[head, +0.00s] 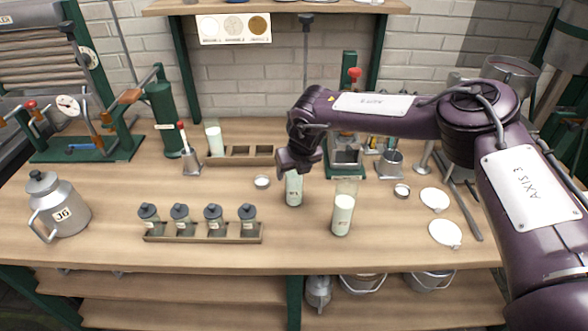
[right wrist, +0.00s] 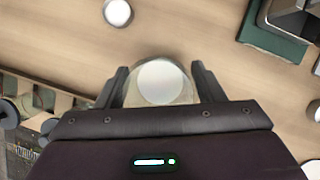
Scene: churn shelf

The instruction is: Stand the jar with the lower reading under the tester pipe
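A glass jar of pale liquid (head: 293,190) stands on the middle of the bench, directly below my right gripper (head: 293,168). In the right wrist view the jar (right wrist: 162,82) lies between the two fingers (right wrist: 162,88), close to both; whether they press on it cannot be told. A second such jar (head: 342,215) stands to the front right. A third pale container (head: 215,140) is in the left end of the back rack. Jar labels are too small to read. A thin vertical pipe (head: 306,62) shows behind my arm; its lower end is hidden. My left gripper is not in view.
A rack of small lidded bottles (head: 200,238) is at the front left, a metal can (head: 58,205) beyond it. A green stand with a red knob (head: 352,75) is partly behind my arm. White discs (head: 445,233) lie on the right. The front centre is mostly clear.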

